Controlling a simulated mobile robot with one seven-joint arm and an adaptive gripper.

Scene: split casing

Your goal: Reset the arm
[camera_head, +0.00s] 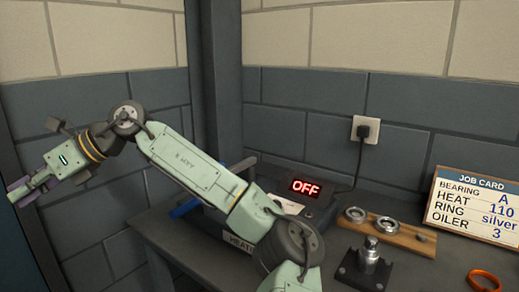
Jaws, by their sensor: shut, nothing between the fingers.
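My arm, pale green with dark joints, stretches from the bottom middle up and to the left. My gripper (15,192) is at the far left edge of the picture, pointing left and slightly down. It is shut and empty, well away from the bench and beside the wall. The fingertips are small in this view.
A dark bench (185,262) holds a heater with an "OFF" display (305,188), partly hidden by my arm.

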